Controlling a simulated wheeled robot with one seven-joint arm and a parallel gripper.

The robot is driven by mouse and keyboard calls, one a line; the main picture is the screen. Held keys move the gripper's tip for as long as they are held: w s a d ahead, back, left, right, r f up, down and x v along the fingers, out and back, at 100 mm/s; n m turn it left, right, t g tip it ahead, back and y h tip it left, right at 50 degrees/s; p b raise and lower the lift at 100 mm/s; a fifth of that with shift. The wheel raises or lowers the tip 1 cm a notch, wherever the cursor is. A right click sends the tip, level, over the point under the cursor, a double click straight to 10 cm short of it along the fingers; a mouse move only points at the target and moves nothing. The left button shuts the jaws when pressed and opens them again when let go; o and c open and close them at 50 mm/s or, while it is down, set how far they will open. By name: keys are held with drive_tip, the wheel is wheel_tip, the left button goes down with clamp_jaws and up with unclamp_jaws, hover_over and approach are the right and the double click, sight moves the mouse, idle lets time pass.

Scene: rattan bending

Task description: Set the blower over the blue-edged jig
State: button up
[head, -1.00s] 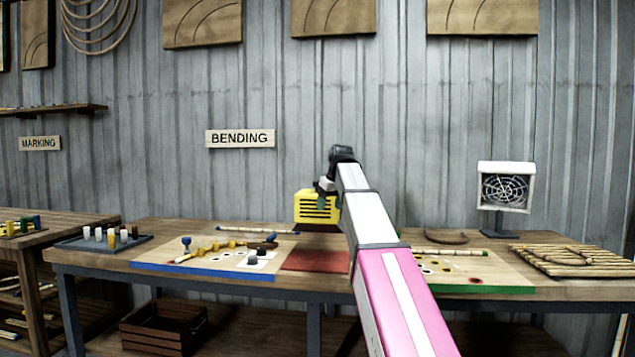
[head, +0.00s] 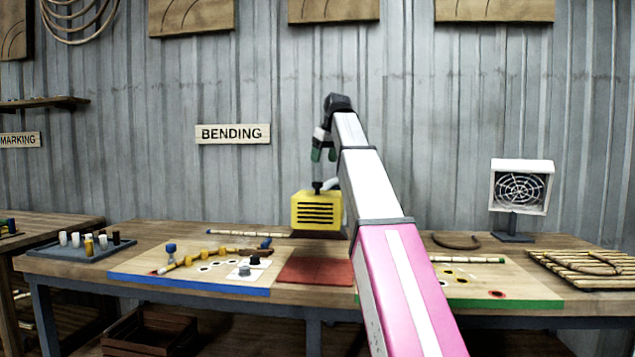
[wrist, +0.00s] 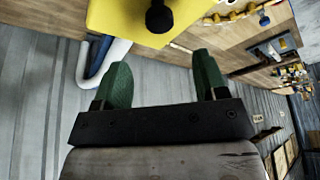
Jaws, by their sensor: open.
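The yellow blower (head: 316,211) with dark vent slots is at the back of the bench, behind the red mat (head: 315,271) and right of the blue-edged jig (head: 190,279). It has a black knob on top (wrist: 159,18) and a white hose at its side. My gripper (head: 323,155) is above the blower, with a gap to the knob. Its two green fingers stand apart and empty in the wrist view (wrist: 164,82). The blue-edged jig holds a bent rattan pole (head: 205,257) among blue and yellow pegs.
A green-edged jig (head: 500,300) lies to the right, partly behind my arm. A white fan heater (head: 521,188) and a slatted rack (head: 590,268) are further right. A peg tray (head: 78,250) sits at the left end. A thin pole (head: 248,233) lies behind the blue-edged jig.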

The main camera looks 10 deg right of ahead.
drive_tip(key=x, duration=0.9)
drive_tip(key=shift+f, duration=0.2)
clamp_jaws()
drive_tip(key=w+a+m+h, duration=0.1)
drive_tip(key=w+a+m, duration=0.1)
drive_tip(key=w+a, duration=0.35)
drive_tip(key=w+a+m, duration=0.1)
drive_tip(key=w+a, duration=0.1)
drive_tip(key=a, duration=0.7)
drive_tip(key=w+a+m+h, duration=0.15)
drive_tip(key=w+a, duration=0.25)
drive_tip(key=a, duration=0.4)
drive_tip(key=w+a+m, duration=0.5)
drive_tip(key=w+a, duration=0.9)
drive_tip(key=w, duration=0.3)
drive_tip(key=shift+h, duration=0.45)
drive_tip(key=shift+w, duration=0.1)
unclamp_jaws()
